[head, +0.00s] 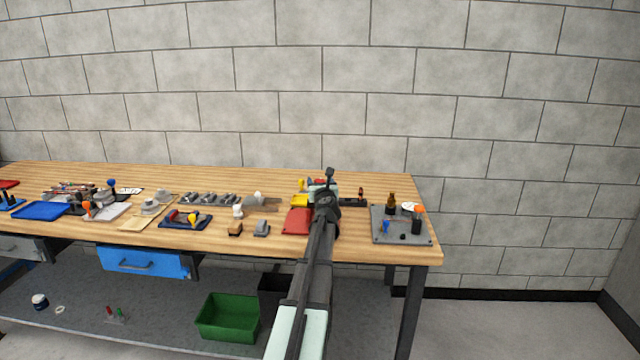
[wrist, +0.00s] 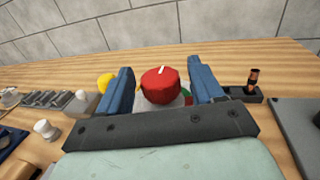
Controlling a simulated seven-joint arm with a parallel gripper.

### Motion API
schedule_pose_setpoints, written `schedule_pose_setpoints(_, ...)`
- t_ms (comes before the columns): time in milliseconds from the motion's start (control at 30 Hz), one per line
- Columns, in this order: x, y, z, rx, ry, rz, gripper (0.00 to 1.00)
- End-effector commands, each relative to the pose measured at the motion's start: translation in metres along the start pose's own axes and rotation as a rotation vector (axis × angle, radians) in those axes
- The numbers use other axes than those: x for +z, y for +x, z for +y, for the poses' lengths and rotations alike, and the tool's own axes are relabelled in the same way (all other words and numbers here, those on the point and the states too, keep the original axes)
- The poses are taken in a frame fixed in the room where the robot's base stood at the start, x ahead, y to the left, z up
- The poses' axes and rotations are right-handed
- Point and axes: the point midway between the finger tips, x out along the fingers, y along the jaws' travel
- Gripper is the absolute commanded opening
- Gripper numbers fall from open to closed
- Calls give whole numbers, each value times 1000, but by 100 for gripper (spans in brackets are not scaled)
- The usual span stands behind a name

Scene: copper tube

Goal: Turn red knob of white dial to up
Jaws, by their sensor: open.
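The red knob (wrist: 160,88) shows in the wrist view between the two blue fingers of my gripper (wrist: 160,74). A short white mark stands on its top far edge, tilted slightly to the right. Part of the pale dial body (wrist: 178,103) shows under the knob. My gripper is open, with a visible gap between each finger and the knob; I cannot tell whether the fingertips reach down to its height. In the head view my gripper (head: 328,190) is over the right part of the table, and the arm hides most of the dial.
The wooden table (head: 370,247) carries a red tray (head: 297,221) left of my arm and a grey board (head: 386,236) with upright pieces on the right. A dark block with a copper-coloured peg (wrist: 254,78) stands right of the fingers. A yellow object (wrist: 105,80) is close on the left.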

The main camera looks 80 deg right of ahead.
Motion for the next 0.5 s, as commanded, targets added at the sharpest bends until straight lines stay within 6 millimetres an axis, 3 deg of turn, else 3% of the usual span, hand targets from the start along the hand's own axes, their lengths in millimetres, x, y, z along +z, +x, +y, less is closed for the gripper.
schedule_pose_setpoints(300, 0, 3, 0, 0, 0, 0, 67)
schedule_pose_setpoints(500, 0, 3, 0, 0, 0, 0, 47)
